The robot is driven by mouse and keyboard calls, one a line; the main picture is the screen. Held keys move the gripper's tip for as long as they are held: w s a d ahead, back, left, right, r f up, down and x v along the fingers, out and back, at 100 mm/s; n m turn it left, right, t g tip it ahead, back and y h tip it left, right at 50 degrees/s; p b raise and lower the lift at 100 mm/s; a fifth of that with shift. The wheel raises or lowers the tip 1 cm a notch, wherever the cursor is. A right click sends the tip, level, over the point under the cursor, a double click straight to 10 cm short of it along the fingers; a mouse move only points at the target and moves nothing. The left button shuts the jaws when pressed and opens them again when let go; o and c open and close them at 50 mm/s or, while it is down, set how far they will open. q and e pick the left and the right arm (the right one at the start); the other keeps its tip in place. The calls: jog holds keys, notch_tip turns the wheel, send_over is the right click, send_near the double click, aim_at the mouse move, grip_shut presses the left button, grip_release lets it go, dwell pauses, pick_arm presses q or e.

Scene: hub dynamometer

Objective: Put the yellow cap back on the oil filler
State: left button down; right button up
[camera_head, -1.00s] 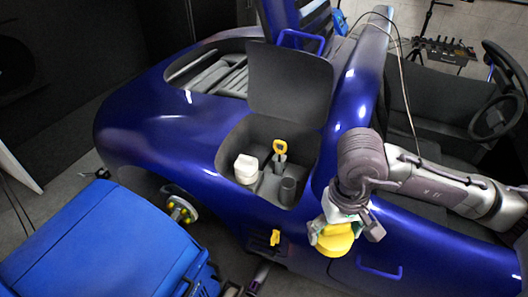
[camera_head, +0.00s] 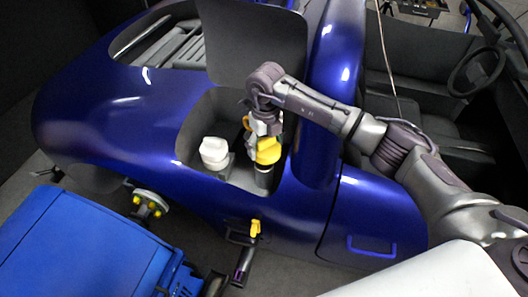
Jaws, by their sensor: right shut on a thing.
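The yellow cap (camera_head: 267,151) is in my right gripper (camera_head: 266,138), which is shut on it. Both are over the open compartment (camera_head: 196,125) in the blue car's side. The cap is right above a dark upright cylinder (camera_head: 262,180), which looks like the oil filler neck. From this angle I cannot tell whether the cap touches it. The gripper hides most of the yellow-handled dipstick (camera_head: 246,123) behind it. My left gripper is not in view.
A white-capped reservoir (camera_head: 214,152) stands left in the same compartment. The raised dark lid (camera_head: 250,45) is behind my right arm. A blue cart (camera_head: 80,245) is at lower left. A yellow handle (camera_head: 255,228) sticks out below the compartment.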

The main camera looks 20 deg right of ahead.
aim_at(264, 147)
jog(key=w+f+m, duration=0.1)
jog(key=m, duration=0.1)
jog(key=f+m, duration=0.1)
jog(key=m, duration=0.1)
jog(key=shift+w+f, duration=0.25)
jog(key=shift+w, duration=0.1)
jog(key=shift+w+f+m, duration=0.1)
jog(key=shift+f+m, duration=0.1)
jog(key=shift+m, duration=0.3)
jog(key=shift+d+f+m+b, duration=0.1)
jog(key=shift+f+m+b, duration=0.2)
jog(key=shift+b, duration=0.1)
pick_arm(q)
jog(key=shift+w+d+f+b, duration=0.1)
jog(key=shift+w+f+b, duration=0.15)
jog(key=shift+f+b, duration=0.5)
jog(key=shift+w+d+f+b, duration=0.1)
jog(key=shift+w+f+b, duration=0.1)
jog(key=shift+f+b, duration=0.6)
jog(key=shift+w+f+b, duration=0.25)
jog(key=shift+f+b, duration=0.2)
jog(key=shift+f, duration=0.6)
pick_arm(e)
jog(key=shift+f, duration=2.65)
jog(key=shift+w, duration=0.15)
